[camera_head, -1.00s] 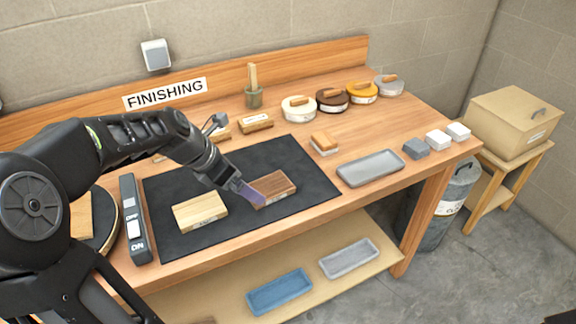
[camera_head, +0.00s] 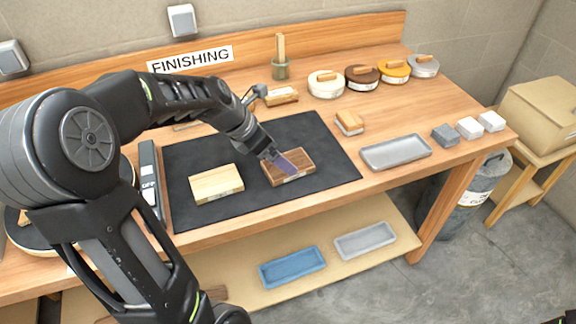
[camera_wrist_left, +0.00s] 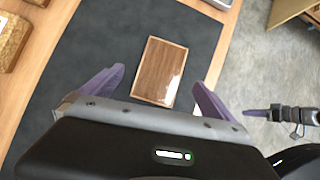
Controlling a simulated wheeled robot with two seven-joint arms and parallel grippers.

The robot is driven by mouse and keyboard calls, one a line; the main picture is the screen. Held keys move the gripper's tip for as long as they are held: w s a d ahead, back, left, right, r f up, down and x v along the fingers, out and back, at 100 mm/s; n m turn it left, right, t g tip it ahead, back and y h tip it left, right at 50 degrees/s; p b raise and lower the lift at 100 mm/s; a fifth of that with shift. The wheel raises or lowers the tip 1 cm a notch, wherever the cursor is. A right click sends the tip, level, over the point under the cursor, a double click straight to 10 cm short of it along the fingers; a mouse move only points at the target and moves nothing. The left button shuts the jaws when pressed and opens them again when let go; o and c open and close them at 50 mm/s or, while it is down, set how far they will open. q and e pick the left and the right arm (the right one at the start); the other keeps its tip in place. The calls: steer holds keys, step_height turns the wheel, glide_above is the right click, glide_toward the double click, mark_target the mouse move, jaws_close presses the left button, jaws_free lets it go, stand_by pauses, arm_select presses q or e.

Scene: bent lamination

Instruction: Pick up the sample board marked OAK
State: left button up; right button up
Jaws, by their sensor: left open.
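Two sample boards lie flat on the black mat (camera_head: 232,155). One is pale (camera_head: 217,184); the other is dark brown (camera_head: 297,172). Each has a small label on its front edge, too small to read, so I cannot tell which is marked OAK. My left gripper (camera_head: 280,160) is over the brown board and hides part of its top. In the left wrist view the brown board (camera_wrist_left: 160,70) lies between the two open purple fingers, with room on both sides. The fingers hold nothing.
Round lidded tins (camera_head: 326,85) and a brush pot (camera_head: 280,69) stand at the back. A small sanding block (camera_head: 349,122), a grey tray (camera_head: 396,152) and small blocks (camera_head: 469,128) are on the right.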

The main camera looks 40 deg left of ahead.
arm_select(q)
steer(key=shift+f, duration=0.1)
steer(key=x, duration=0.5)
steer(key=shift+s+f, duration=0.1)
steer(key=shift+c, duration=0.6)
steer(key=c, duration=1.4)
step_height(320, 180, up, 10)
steer(key=shift+r+p, duration=0.1)
steer(key=shift+p, duration=0.4)
